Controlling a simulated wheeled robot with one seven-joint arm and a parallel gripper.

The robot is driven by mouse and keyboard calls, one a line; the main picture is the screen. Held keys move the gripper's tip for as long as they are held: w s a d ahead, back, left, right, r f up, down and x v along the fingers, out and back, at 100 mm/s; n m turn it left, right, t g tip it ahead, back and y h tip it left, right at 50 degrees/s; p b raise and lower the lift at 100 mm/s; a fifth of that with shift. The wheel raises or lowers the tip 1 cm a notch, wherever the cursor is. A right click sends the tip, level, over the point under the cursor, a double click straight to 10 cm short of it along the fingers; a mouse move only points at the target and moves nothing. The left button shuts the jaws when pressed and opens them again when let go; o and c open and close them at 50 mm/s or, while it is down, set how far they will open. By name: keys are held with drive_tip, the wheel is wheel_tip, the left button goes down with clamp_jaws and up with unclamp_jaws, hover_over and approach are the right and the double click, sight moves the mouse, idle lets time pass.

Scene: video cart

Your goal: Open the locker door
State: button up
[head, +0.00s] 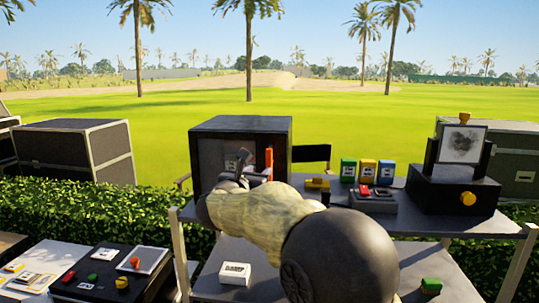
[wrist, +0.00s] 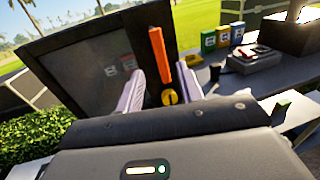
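The locker (head: 240,126) is a dark box on the grey table, with a dark front door that also fills the left of the wrist view (wrist: 85,70). The door looks closed. An upright orange handle (head: 268,158) sits near the door's right edge; it also shows in the wrist view (wrist: 157,52). A round yellow knob (wrist: 169,97) lies just below the handle. My gripper (wrist: 159,68) is in front of the door's right side, its two pale fingers apart on either side of the handle's line. Gaps show between fingers and handle. My arm hides the locker's lower front in the head view.
Green, yellow and blue boxes (head: 367,168), a grey device with red parts (head: 373,198) and a black unit with a screen (head: 454,187) stand right of the locker. A lower table with small items (head: 80,275) is at left. Hedges and black cases stand behind.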

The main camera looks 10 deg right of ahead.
sight(268, 162)
drive_tip(key=p+x, duration=0.5)
drive_tip(key=x, duration=0.5)
drive_tip(key=shift+w, duration=0.2)
clamp_jaws()
